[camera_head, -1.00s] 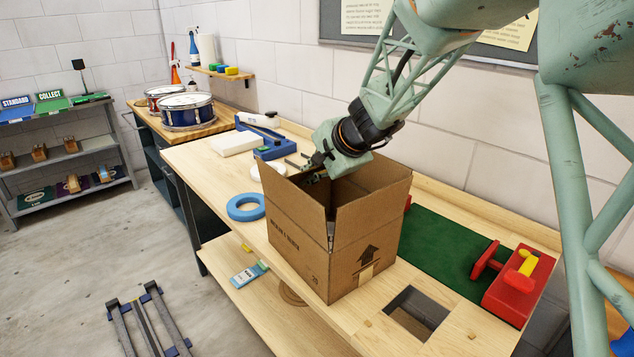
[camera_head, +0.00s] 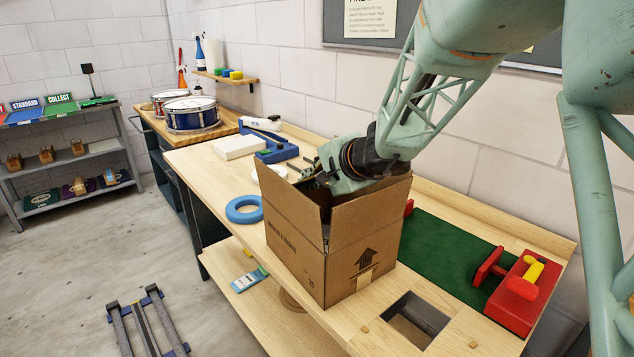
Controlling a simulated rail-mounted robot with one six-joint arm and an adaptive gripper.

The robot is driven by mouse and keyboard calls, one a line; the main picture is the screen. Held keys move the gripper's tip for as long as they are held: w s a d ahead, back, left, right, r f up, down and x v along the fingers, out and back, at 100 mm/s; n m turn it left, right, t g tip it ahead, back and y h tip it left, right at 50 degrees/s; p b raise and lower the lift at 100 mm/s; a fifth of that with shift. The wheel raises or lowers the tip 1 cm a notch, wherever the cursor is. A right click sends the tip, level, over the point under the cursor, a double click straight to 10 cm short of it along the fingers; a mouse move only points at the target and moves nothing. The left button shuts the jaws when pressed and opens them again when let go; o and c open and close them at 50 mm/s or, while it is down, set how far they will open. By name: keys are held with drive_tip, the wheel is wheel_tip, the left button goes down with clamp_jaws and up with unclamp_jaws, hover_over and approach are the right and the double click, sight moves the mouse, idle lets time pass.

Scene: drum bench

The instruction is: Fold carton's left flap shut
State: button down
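The brown cardboard carton (camera_head: 345,266) stands on the wooden bench. Its left flap (camera_head: 293,205) stands up, leaning slightly outward. The near flap (camera_head: 368,213) also stands up. My gripper (camera_head: 308,178) is at the carton's far left, by the upper edge of the left flap, with its wrist over the carton's back. The fingertips are small and partly hidden by the flap and the wrist, so I cannot tell whether they touch the flap or how far apart they are.
A blue tape ring (camera_head: 244,209) lies left of the carton. A blue tool (camera_head: 270,147) and a white block (camera_head: 236,147) lie behind it. A green mat (camera_head: 455,249) and a red tape dispenser (camera_head: 521,298) are at right. A square opening (camera_head: 414,318) is in front.

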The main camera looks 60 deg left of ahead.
drive_tip(key=shift+s, duration=0.1)
idle(0.5)
drive_tip(key=c, duration=3)
unclamp_jaws()
drive_tip(key=shift+r, duration=0.1)
drive_tip(key=shift+d+r, duration=0.1)
drive_tip(key=shift+r, duration=0.05)
